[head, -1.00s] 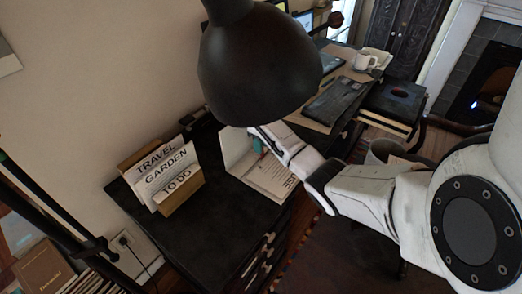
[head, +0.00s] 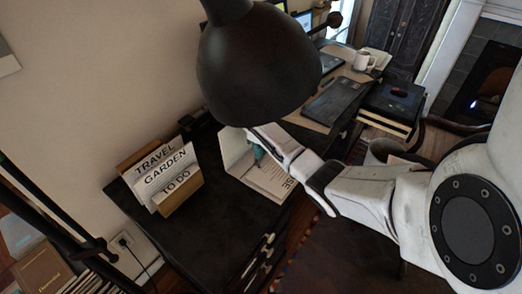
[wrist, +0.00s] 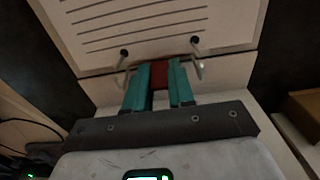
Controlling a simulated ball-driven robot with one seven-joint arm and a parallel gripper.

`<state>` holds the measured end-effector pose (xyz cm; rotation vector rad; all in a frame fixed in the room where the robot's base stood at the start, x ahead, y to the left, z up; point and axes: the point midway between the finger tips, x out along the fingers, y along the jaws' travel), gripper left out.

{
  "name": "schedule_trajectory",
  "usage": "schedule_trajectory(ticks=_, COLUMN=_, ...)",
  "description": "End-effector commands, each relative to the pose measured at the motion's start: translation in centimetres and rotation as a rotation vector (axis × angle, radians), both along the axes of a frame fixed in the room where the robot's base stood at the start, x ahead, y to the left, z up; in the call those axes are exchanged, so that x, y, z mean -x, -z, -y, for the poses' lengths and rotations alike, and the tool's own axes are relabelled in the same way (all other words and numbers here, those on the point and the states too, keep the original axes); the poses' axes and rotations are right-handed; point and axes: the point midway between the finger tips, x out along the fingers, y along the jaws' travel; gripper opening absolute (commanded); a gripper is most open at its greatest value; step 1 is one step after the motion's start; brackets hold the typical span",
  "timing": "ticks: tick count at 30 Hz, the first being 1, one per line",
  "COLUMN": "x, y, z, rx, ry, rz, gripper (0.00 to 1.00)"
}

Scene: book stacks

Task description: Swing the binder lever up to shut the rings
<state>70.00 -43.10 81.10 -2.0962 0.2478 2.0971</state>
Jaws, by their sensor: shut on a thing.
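The open binder (head: 262,179) lies on the dark cabinet top, with its white cover standing up at the left and lined paper inside. In the wrist view its paper (wrist: 150,25) has two dark holes near the metal rings (wrist: 198,68). The red lever (wrist: 160,76) sits between my teal fingertips. My gripper (wrist: 159,84) is shut on it. In the head view my gripper (head: 258,153) is over the binder, and the lever is hidden there.
A black lamp shade (head: 255,65) hangs large in front of the head view. A card holder (head: 180,196) with labelled cards stands left of the binder. A desk with a mug (head: 365,59) and dark books (head: 393,98) is behind. The front of the cabinet top is clear.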

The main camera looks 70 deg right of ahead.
Motion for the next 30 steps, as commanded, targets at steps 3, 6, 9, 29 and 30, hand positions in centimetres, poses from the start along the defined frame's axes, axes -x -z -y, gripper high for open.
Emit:
schedule_trajectory(ticks=3, x=0.01, y=-0.05, z=-0.01, rx=0.001, ry=0.0, rz=0.003, gripper=0.0)
schedule_trajectory(ticks=6, x=0.08, y=-0.18, z=-0.15, rx=0.003, ry=-0.001, rz=0.031, gripper=0.0)
schedule_trajectory(ticks=9, x=0.25, y=-0.18, z=-0.3, rx=0.012, ry=-0.001, rz=0.079, gripper=0.0)
schedule_trajectory(ticks=29, x=0.52, y=0.0, z=-0.14, rx=0.032, ry=0.0, rz=0.133, gripper=0.34)
schedule_trajectory(ticks=30, x=0.53, y=0.0, z=-0.13, rx=0.032, ry=0.0, rz=0.133, gripper=0.34)
